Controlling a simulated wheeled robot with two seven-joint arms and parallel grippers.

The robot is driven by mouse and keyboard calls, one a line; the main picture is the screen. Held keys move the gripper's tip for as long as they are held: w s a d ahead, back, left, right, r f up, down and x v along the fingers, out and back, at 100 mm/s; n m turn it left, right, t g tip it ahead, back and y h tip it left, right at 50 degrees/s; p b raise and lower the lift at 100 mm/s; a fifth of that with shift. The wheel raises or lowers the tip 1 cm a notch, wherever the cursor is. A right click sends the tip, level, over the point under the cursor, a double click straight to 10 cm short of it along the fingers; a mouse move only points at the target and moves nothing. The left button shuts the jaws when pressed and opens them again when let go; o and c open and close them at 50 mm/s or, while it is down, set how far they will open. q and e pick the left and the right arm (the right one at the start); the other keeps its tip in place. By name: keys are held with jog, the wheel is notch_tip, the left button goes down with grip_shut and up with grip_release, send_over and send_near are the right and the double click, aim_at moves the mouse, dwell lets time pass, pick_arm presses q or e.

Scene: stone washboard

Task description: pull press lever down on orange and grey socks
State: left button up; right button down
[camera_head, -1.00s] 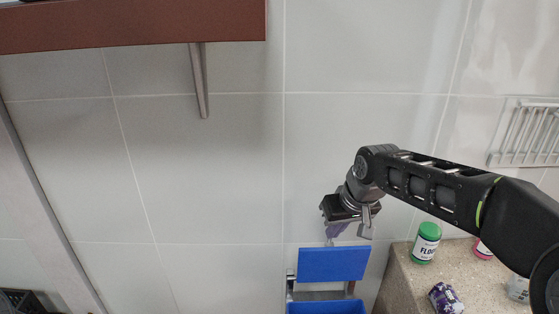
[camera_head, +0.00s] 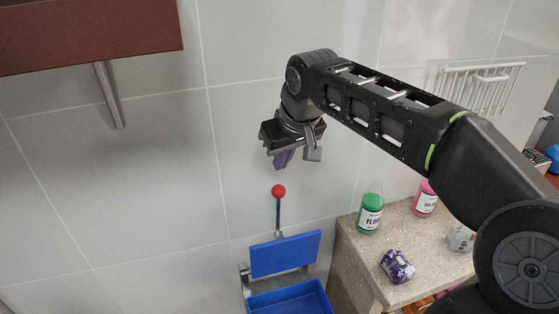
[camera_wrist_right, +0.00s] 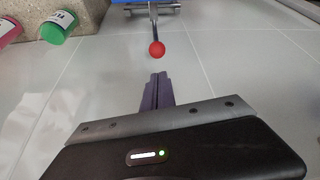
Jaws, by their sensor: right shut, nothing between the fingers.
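The press lever is a grey rod with a red ball knob (camera_head: 278,191), standing up behind the blue press (camera_head: 285,254) at the lower middle of the head view. The red knob (camera_wrist_right: 157,48) also shows in the right wrist view, just beyond my fingertips. My right gripper (camera_head: 283,160) is shut and empty, above the knob and apart from it. Its purple-grey fingers (camera_wrist_right: 157,88) are together in the wrist view. A blue tray (camera_head: 290,299) sits below the blue plate. No orange and grey socks can be made out. My left gripper is not in view.
A white rack (camera_head: 478,90) hangs on the wall. A brown shelf (camera_head: 90,35) is at upper left.

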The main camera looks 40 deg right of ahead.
jog(key=x, duration=0.8)
jog(key=shift+f+p, duration=0.25)
jog(key=shift+p, duration=0.2)
